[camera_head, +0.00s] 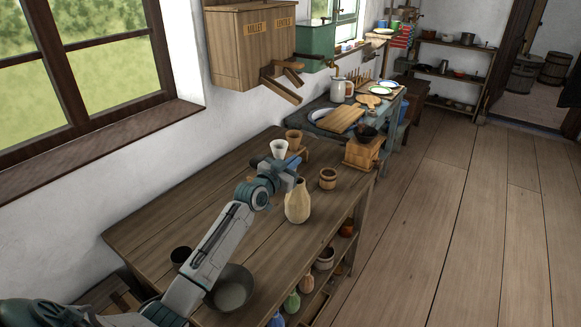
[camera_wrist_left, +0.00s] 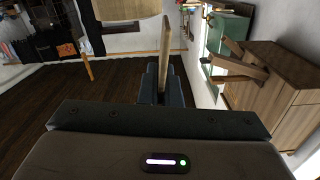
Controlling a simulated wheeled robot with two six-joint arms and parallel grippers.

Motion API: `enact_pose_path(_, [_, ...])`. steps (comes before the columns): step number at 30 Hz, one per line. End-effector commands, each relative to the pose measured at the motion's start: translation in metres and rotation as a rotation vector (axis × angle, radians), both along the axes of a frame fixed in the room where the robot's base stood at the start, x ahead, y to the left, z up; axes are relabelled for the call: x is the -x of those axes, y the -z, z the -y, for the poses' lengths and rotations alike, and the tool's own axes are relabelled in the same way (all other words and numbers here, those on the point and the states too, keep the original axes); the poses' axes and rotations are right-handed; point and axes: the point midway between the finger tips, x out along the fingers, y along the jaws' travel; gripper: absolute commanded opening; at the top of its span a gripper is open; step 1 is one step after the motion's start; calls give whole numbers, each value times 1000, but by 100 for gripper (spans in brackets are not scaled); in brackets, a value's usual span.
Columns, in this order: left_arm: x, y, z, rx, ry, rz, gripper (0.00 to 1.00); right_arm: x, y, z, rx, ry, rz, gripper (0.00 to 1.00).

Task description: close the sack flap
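I cannot make out a sack or its flap in either view. My left gripper (camera_head: 292,168) is over the wooden table, between a white cup (camera_head: 279,148) and a pale tan vase (camera_head: 298,203). In the left wrist view its dark fingers (camera_wrist_left: 162,84) are close together. A thin upright tan strip (camera_wrist_left: 165,50) lines up with the narrow gap between them. I cannot tell whether the strip is gripped or stands behind. My right gripper is not in view.
The table (camera_head: 180,215) also carries a wooden tub (camera_head: 328,178), a grey bowl (camera_head: 231,288) and a wooden box (camera_head: 362,152). A wooden dispenser (camera_head: 252,45) hangs on the wall behind. The plank floor (camera_head: 440,220) on the right is clear.

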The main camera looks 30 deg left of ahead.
Motion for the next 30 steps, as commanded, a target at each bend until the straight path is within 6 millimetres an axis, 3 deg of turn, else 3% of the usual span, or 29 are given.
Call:
enact_pose_path(17, [0,1,3,-45,1,1,0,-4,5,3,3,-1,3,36])
enact_pose_path(21, [0,1,3,-44,1,1,26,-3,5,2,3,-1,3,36])
enact_pose_path(30, [1,1,2,-44,1,2,26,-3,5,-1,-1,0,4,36])
